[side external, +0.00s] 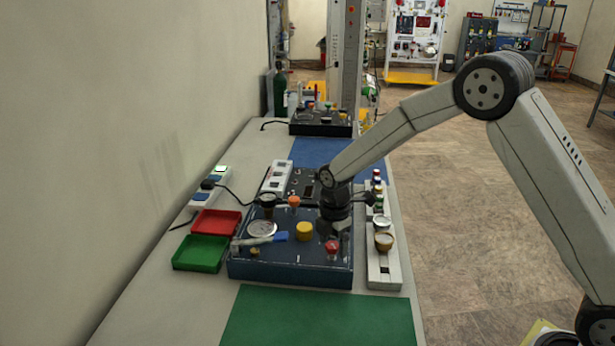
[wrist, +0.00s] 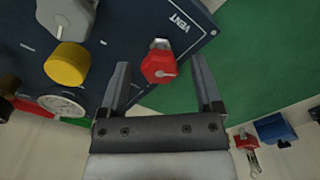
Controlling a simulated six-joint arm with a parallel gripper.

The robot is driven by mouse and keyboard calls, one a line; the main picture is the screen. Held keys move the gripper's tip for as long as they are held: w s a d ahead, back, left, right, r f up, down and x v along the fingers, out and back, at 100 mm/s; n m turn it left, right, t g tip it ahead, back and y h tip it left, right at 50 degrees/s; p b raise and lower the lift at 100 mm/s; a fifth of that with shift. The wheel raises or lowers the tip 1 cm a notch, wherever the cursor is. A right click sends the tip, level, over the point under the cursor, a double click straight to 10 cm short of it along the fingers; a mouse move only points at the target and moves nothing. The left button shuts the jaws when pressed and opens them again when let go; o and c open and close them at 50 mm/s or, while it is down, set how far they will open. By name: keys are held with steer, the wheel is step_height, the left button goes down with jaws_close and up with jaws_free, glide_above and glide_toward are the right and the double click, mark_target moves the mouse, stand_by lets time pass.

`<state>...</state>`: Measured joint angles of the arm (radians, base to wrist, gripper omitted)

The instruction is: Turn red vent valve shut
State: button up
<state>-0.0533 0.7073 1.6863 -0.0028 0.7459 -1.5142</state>
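The red vent valve (wrist: 159,66) is a red knob on the dark blue trainer panel, beside the printed word VENT. In the side external view the red valve (side external: 332,247) stands near the panel's front right corner. In the wrist view my gripper (wrist: 160,75) is open, with one finger on each side of the red knob and gaps showing on both sides. I cannot tell how far the fingertips are above the panel. In the side external view my gripper (side external: 338,228) points down just behind the knob.
A yellow knob (side external: 304,231), an orange knob (side external: 294,201) and a gauge (side external: 262,228) sit on the same panel (side external: 290,272). A white rack (side external: 384,277) with fittings stands close on the right. Red (side external: 216,231) and green (side external: 186,266) trays lie left. A green mat (side external: 318,318) lies clear in front.

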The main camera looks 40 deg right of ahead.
jaws_close()
steer(key=shift+m, duration=0.3)
steer(key=m, duration=0.5)
steer(key=shift+m, duration=0.3)
steer(key=m, duration=1.1)
steer(key=shift+a+m, duration=0.1)
steer(key=shift+m, duration=0.3)
steer(key=m, duration=0.6)
